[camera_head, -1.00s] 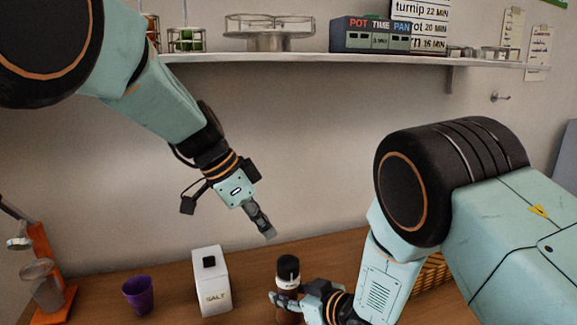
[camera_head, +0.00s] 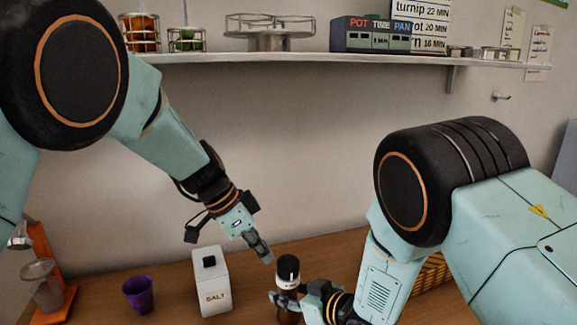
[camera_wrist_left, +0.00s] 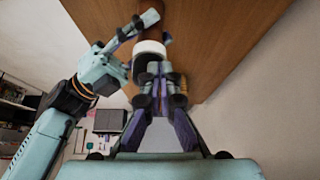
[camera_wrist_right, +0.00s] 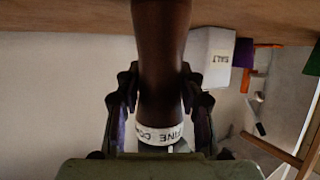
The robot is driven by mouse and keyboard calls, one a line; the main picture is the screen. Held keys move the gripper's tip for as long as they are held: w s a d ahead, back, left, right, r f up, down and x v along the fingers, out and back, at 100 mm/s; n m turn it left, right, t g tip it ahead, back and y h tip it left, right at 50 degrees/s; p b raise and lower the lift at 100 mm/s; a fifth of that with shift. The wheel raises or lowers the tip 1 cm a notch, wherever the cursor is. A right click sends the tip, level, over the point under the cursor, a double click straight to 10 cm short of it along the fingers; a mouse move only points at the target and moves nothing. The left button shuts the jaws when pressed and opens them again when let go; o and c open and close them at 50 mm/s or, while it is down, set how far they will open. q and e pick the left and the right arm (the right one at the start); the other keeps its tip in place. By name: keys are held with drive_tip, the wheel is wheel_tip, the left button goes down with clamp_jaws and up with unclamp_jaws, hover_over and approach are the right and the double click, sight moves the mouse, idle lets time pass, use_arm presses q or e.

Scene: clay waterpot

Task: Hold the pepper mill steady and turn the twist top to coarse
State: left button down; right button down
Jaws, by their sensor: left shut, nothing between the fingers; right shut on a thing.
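The pepper mill (camera_head: 288,270) stands upright on the wooden table, with a dark body, a white band and a black top. In the right wrist view its brown body (camera_wrist_right: 160,60) shows, with the band (camera_wrist_right: 160,134) reading "FINE" and part of another word. My right gripper (camera_head: 287,298) is shut around the body below the band. My left gripper (camera_head: 270,259) is shut and empty, just up and left of the top in the head view. In the left wrist view its closed fingertips (camera_wrist_left: 160,72) overlap the dark top, so contact is unclear.
A white salt box (camera_head: 212,285) stands left of the mill, with a purple cup (camera_head: 138,294) and an orange stand (camera_head: 52,270) further left. A woven basket (camera_head: 434,270) is partly behind my right arm. A loaded shelf (camera_head: 330,57) runs along the wall above.

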use_arm(q)
drive_tip(key=shift+s+d, duration=0.1)
drive_tip(key=shift+d, duration=0.5)
idle(1.1)
drive_tip(key=shift+s+d, duration=0.1)
drive_tip(key=shift+s, duration=0.5)
drive_tip(key=shift+s+d, duration=0.25)
drive_tip(key=shift+s, duration=0.15)
idle(0.5)
drive_tip(key=shift+a, duration=0.1)
drive_tip(key=shift+s+a, duration=0.2)
drive_tip(key=shift+a, duration=0.05)
drive_tip(key=shift+r, duration=3)
